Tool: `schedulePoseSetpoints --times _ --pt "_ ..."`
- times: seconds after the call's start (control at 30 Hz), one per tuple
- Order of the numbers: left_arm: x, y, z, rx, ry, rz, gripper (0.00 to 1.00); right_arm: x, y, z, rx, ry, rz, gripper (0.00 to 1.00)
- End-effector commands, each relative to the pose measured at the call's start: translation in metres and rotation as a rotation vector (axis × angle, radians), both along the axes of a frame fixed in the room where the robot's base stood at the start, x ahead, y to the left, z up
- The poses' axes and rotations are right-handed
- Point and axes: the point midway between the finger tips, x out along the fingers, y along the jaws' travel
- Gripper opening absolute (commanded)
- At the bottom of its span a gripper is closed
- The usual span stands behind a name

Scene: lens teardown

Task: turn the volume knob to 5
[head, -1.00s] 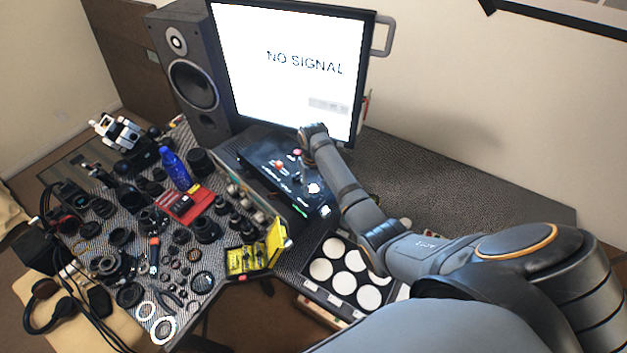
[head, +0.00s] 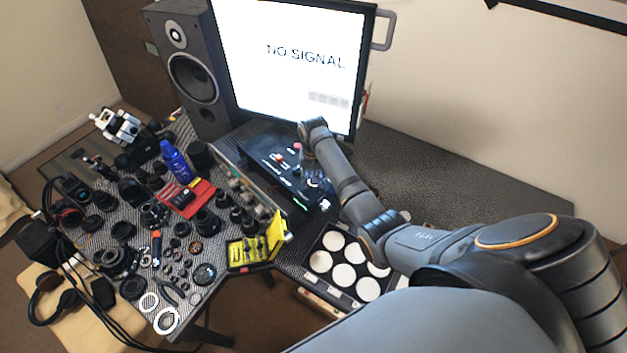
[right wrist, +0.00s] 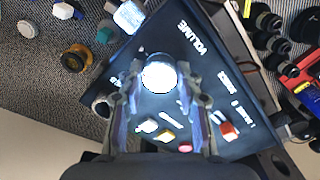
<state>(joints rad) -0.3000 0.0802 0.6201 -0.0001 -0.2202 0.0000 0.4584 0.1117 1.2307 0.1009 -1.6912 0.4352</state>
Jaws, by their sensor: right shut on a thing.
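The black control panel (head: 262,160) lies below the monitor in the head view. In the right wrist view the panel (right wrist: 205,75) bears the word VOLUME beside a bright, round silver knob (right wrist: 158,72). My right gripper (right wrist: 159,84) has its two fingers on either side of this knob and is shut on it. In the head view the right gripper (head: 311,177) points down at the panel's right part and largely hides the knob. The knob's pointer and scale numbers cannot be read. My left gripper is not in view.
The monitor (head: 290,75) reads NO SIGNAL behind the panel, with a speaker (head: 190,80) to its left. Lens parts and tools crowd the left table, with a blue bottle (head: 175,160) and a yellow case (head: 255,248).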

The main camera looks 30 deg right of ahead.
Motion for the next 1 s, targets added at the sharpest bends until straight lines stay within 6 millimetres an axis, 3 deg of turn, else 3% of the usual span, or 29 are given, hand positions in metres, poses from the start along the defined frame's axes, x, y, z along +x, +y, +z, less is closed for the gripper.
schedulePoseSetpoints --times 0.27,0.3,0.47,0.77,1.0 --pt "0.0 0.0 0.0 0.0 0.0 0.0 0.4 0.0 0.0 0.0 -0.001 -0.002 0.0 0.03" --pt "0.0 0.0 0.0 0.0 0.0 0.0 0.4 0.0 0.0 0.0 -0.001 -0.002 0.0 0.38" --pt "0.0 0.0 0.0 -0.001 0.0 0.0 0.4 0.0 0.0 0.0 0.0 -0.001 0.001 0.58" --pt "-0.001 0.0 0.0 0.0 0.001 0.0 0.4 0.0 0.0 0.002 0.0 -0.001 0.001 0.58" --pt "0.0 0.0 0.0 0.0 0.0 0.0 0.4 0.001 0.0 0.043 0.0 -0.005 0.0 0.58"
